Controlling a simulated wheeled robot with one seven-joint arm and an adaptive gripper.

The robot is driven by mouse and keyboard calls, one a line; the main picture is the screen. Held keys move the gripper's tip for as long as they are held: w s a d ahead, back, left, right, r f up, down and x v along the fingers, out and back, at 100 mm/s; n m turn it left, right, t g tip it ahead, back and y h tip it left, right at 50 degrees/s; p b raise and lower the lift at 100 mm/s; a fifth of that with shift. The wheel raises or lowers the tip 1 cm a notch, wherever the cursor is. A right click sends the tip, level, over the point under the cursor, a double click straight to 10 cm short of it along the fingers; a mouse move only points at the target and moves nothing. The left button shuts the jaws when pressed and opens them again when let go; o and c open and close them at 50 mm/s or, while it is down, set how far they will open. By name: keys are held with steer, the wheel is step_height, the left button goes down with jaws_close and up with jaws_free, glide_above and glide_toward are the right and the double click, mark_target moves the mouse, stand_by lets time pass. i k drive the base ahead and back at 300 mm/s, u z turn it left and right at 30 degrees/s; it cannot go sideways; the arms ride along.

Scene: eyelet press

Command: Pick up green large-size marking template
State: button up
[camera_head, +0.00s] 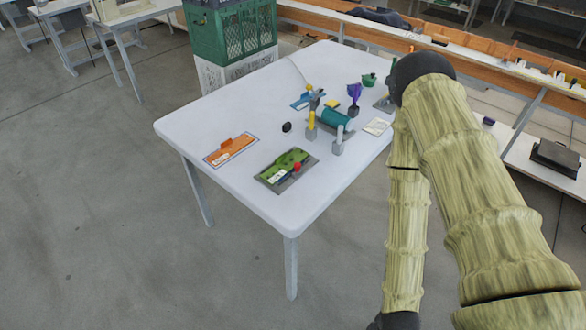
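A flat green template (290,158) lies at the near front of the white table, on a grey plate (306,171). A white label shows at its lower left, and a small red part (297,167) stands at its right side. An orange flat piece (228,149) with a white label and a raised tab lies to its left, apart from it. Size markings are too small to read. My arm fills the right of the view, and its forearm runs down to the bottom edge. My gripper is not in view.
The white table (230,110) also holds a teal cylinder (335,120), a blue piece (302,101), a purple item (354,92), a small green item (368,79) and a black item (287,127). A green crate (232,35) stands behind. The table's front left corner is clear.

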mark_target(295, 155)
steer(key=k, duration=0.5)
steer(key=z, duration=1.4)
steer(key=i, duration=1)
steer(key=u, duration=2.55)
steer(key=i, duration=0.25)
steer(key=z, duration=0.2)
